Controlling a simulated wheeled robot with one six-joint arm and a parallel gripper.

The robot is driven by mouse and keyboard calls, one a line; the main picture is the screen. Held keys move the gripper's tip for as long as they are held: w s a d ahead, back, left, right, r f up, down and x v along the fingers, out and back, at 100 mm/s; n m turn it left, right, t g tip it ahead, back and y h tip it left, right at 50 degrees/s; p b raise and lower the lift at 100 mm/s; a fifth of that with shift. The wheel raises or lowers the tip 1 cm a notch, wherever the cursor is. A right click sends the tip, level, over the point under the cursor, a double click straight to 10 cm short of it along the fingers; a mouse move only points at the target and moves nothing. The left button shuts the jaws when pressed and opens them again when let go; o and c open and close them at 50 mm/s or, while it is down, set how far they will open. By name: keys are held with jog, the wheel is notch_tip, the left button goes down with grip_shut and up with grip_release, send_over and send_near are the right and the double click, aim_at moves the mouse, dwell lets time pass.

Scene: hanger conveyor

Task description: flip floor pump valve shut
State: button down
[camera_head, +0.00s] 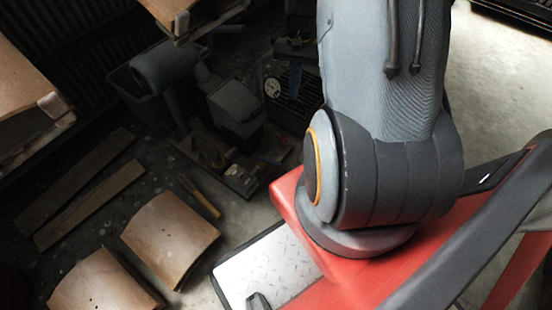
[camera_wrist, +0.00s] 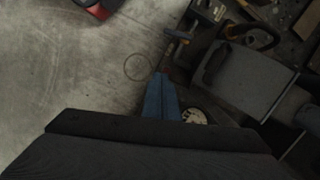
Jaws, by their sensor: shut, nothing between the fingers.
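My gripper (camera_wrist: 161,80) shows as two blue fingers pressed together in the wrist view, with nothing between them. A round white dial gauge (camera_wrist: 194,115), which looks like part of the floor pump, lies just right of the fingers, partly hidden by the dark gripper body. The gauge also shows in the head view (camera_head: 272,87), beside a narrow blue shape that may be my fingers. I cannot make out the pump's valve lever in either view. In the wrist view the fingertips overlap the floor beside a thin ring (camera_wrist: 138,67); contact cannot be told.
A grey box-shaped item (camera_head: 236,107) and a grey cylinder (camera_head: 168,66) stand left of the gauge. Small tools (camera_head: 240,178) lie in front. Curved wooden panels (camera_head: 170,238) and planks (camera_head: 82,190) lie on the floor. Bare concrete (camera_wrist: 75,75) is clear at left in the wrist view.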

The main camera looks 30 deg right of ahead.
aim_at(270, 162)
jog(key=a+f+b, duration=0.1)
jog(key=f+b, duration=0.2)
jog(key=f, duration=0.5)
jog(key=s+a+f+y+b, duration=0.1)
jog(key=f+b, duration=0.3)
jog(key=f, duration=0.4)
jog(key=a+f+m+y+b, duration=0.1)
jog(key=a+f+b, duration=0.1)
jog(key=f, duration=0.6)
jog(key=shift+s+a+f+g+b, duration=0.1)
jog(key=shift+s+a+g+b, duration=0.25)
jog(key=shift+b, duration=0.55)
jog(key=shift+s+a+b, duration=0.45)
jog(key=shift+s+a, duration=0.15)
jog(key=shift+a, duration=0.2)
jog(key=shift+s+a+b, duration=0.4)
jog(key=shift+s+a, duration=0.2)
jog(key=shift+a, duration=0.2)
jog(key=shift+s+d, duration=0.1)
